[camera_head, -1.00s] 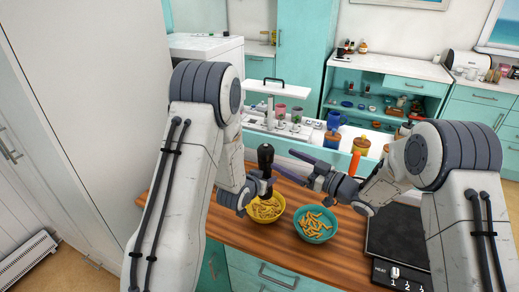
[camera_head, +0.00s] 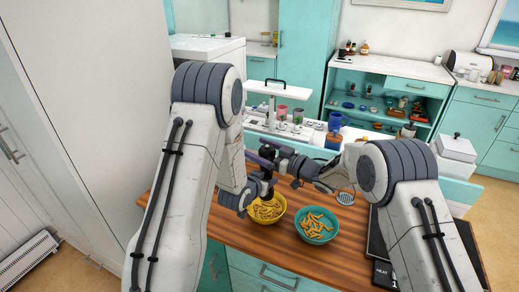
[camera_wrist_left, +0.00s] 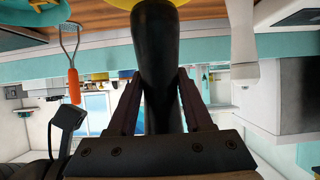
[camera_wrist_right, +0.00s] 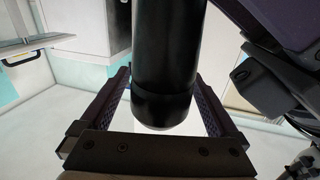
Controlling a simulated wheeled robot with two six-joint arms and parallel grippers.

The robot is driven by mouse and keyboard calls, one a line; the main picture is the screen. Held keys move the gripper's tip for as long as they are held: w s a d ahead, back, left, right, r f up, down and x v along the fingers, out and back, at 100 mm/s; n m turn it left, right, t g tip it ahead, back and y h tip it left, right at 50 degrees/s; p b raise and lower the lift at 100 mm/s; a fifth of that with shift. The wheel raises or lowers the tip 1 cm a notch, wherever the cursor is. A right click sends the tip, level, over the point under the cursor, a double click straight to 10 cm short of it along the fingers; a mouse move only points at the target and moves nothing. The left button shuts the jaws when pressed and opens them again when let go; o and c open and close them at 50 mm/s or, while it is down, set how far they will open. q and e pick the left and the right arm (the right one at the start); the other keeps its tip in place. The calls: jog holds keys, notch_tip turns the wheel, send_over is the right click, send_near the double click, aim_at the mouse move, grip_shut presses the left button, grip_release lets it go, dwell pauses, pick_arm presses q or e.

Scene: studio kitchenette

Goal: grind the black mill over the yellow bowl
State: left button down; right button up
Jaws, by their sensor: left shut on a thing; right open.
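The black mill (camera_wrist_left: 157,50) stands upright above the yellow bowl (camera_head: 266,221), which holds pasta. My left gripper (camera_head: 265,188) is shut on the mill's lower body, and the left wrist view shows the mill between its fingers. My right gripper (camera_head: 268,153) is at the mill's upper part with its fingers open on either side. In the right wrist view the mill's dark end (camera_wrist_right: 163,100) lies between those fingers, with gaps showing on both sides. In the head view the right gripper hides much of the mill's top.
A teal bowl (camera_head: 314,239) of pasta stands right of the yellow bowl on the wooden counter (camera_head: 235,235). An orange-handled utensil (camera_wrist_left: 73,85) shows in the left wrist view.

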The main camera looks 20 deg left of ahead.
jog(key=c, duration=1.4)
jog(key=shift+w+d+m+t+h, duration=0.1)
jog(key=shift+w+m+t+h, duration=0.1)
jog(key=shift+m+t+h, duration=0.6)
jog(key=shift+w+d+m+t+h, duration=0.15)
jog(key=shift+m+t+h, duration=0.2)
jog(key=shift+m+t, duration=0.8)
jog(key=shift+w+d+m+t+h, duration=0.15)
jog(key=shift+m+t+h, duration=0.35)
jog(key=shift+t, duration=0.95)
jog(key=shift+a, duration=0.1)
jog(key=o, duration=1.4)
